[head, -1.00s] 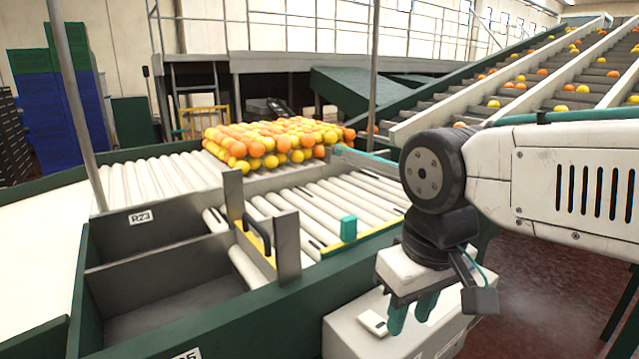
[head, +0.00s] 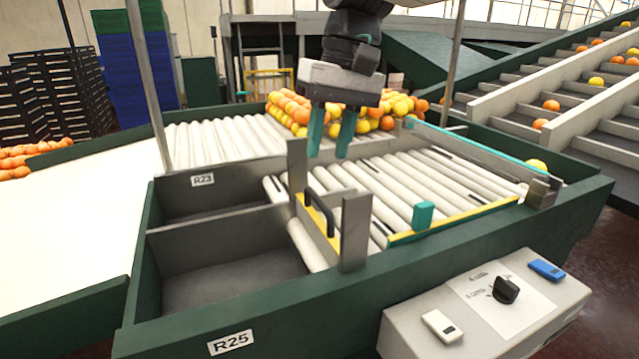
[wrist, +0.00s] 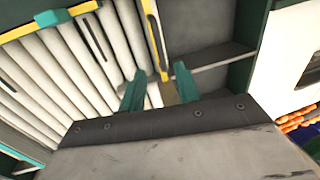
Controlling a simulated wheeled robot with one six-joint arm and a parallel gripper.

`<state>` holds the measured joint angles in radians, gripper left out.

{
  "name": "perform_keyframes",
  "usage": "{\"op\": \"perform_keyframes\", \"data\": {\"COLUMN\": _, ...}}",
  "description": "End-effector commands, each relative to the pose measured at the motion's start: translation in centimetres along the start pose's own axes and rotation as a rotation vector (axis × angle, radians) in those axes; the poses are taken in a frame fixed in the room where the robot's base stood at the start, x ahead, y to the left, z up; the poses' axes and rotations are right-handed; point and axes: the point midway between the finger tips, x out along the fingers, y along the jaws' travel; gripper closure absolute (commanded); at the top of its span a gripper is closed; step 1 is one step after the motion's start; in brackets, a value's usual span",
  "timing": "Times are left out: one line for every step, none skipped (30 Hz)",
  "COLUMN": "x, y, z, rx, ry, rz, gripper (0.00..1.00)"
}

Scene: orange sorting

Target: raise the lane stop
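The lane stop appears to be the upright plate with a yellow edge and a black loop handle (head: 319,212), standing between two grey posts at the end of the roller lane. It is down across the lane. In the wrist view its yellow edge (wrist: 152,40) and dark handle run toward the space between my fingers. My gripper (head: 331,150) hangs above and behind the handle in the head view, teal fingers pointing down, apart and empty. In the wrist view my open gripper (wrist: 160,90) shows both fingertips, with no contact visible.
A yellow bar with a teal block (head: 423,214) borders the rollers on the right. Two grey bins (head: 230,270) lie left of the lane stop. Oranges and yellow fruit (head: 388,115) are piled behind. A control box (head: 490,310) with a black knob stands at front right.

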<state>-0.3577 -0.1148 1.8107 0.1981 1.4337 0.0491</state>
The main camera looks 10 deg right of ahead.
Motion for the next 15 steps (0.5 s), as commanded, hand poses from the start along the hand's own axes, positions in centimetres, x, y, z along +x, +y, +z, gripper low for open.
{"op": "perform_keyframes", "data": {"x": 0.5, "y": -0.1, "z": 0.0, "rx": -0.001, "ry": -0.003, "rz": -0.001, "gripper": 0.67}}
{"op": "perform_keyframes", "data": {"x": 0.9, "y": -0.1, "z": 0.0, "rx": -0.001, "ry": -0.003, "rz": -0.001, "gripper": 0.67}}
{"op": "perform_keyframes", "data": {"x": 1.5, "y": -0.1, "z": 0.0, "rx": -0.001, "ry": -0.003, "rz": -0.001, "gripper": 0.67}}
{"op": "perform_keyframes", "data": {"x": 2.0, "y": -0.1, "z": 0.1, "rx": -0.001, "ry": -0.004, "rz": 0.0, "gripper": 0.67}}
{"op": "perform_keyframes", "data": {"x": 2.5, "y": -0.1, "z": 0.1, "rx": -0.001, "ry": -0.004, "rz": 0.0, "gripper": 0.67}}
{"op": "perform_keyframes", "data": {"x": 3.2, "y": -0.1, "z": 0.0, "rx": -0.001, "ry": -0.004, "rz": 0.0, "gripper": 0.67}}
{"op": "perform_keyframes", "data": {"x": 3.8, "y": -0.1, "z": 0.1, "rx": -0.001, "ry": -0.004, "rz": 0.0, "gripper": 0.67}}
{"op": "perform_keyframes", "data": {"x": 4.2, "y": -0.1, "z": 0.0, "rx": -0.001, "ry": -0.003, "rz": 0.0, "gripper": 0.67}}
{"op": "perform_keyframes", "data": {"x": 4.8, "y": -0.1, "z": 0.1, "rx": -0.001, "ry": -0.004, "rz": 0.0, "gripper": 0.67}}
{"op": "perform_keyframes", "data": {"x": 5.3, "y": -0.1, "z": 0.1, "rx": -0.001, "ry": -0.003, "rz": 0.0, "gripper": 0.67}}
{"op": "perform_keyframes", "data": {"x": 5.7, "y": -0.1, "z": 0.0, "rx": -0.001, "ry": -0.003, "rz": 0.0, "gripper": 0.67}}
{"op": "perform_keyframes", "data": {"x": 6.1, "y": -0.1, "z": 0.0, "rx": -0.001, "ry": -0.003, "rz": 0.0, "gripper": 0.67}}
{"op": "perform_keyframes", "data": {"x": 6.4, "y": -0.1, "z": 0.0, "rx": -0.001, "ry": -0.003, "rz": 0.0, "gripper": 0.67}}
{"op": "perform_keyframes", "data": {"x": 6.7, "y": -0.1, "z": 0.0, "rx": -0.001, "ry": -0.002, "rz": 0.0, "gripper": 0.67}}
{"op": "perform_keyframes", "data": {"x": 6.9, "y": -0.1, "z": 0.0, "rx": -0.001, "ry": -0.002, "rz": 0.0, "gripper": 0.67}}
